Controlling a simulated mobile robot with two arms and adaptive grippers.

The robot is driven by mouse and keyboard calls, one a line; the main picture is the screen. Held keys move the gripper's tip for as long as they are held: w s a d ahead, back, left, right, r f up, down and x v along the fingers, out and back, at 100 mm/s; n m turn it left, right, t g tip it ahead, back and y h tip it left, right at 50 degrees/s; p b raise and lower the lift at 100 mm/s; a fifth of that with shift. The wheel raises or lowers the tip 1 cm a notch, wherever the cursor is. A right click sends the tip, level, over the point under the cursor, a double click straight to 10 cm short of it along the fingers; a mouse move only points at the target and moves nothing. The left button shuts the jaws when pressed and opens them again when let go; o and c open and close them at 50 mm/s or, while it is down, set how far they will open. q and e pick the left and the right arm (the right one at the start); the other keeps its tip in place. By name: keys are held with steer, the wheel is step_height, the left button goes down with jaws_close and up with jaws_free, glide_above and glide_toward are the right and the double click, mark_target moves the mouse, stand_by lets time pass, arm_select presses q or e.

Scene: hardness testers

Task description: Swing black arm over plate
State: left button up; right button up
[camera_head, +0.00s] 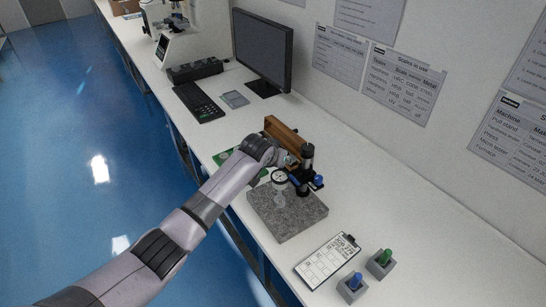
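A speckled grey stone plate (287,218) lies on the white bench. A black stand with an upright post (307,156) rises at its back right edge. A round white dial gauge (280,176) hangs over the plate's back left part, and a blue knob (318,182) shows at the right of the stand. The black arm is small and partly hidden among these parts. My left gripper (290,160) is at the left of the post, close to the stand. Its fingers are mostly hidden by my wrist, and contact is unclear. My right gripper is out of view.
A wooden block or box (283,132) stands behind my wrist. A clipboard (328,260) and holders with a blue handle (355,281) and a green handle (384,257) are at the front. A keyboard (198,102) and monitor (262,50) stand farther back. The bench right of the plate is clear.

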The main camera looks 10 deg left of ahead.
arm_select(q)
steer(key=v, duration=0.9)
steer(key=shift+s, duration=0.15)
steer(key=s+f+g, duration=0.1)
steer(key=s+f, duration=0.6)
steer(key=s, duration=0.2)
steer(key=s+a+f+g+y, duration=0.15)
steer(key=s+a, duration=0.25)
steer(key=s, duration=0.7)
steer(key=s+a+f+g, duration=0.1)
steer(key=s+a+f, duration=0.2)
steer(key=s, duration=0.7)
steer(key=s+a+f+g+y, duration=0.15)
steer(key=s+a, duration=0.25)
steer(key=s, duration=0.7)
step_height(320, 180, down, 29)
steer(key=s+g+h+b, duration=0.1)
steer(key=g+b, duration=0.1)
steer(key=b, duration=0.1)
steer(key=s+a+f+b, duration=0.1)
steer(key=s+a+f, duration=0.2)
steer(key=s+f, duration=1.4)
steer(key=shift+f+g, duration=0.4)
steer(key=shift+f, duration=0.1)
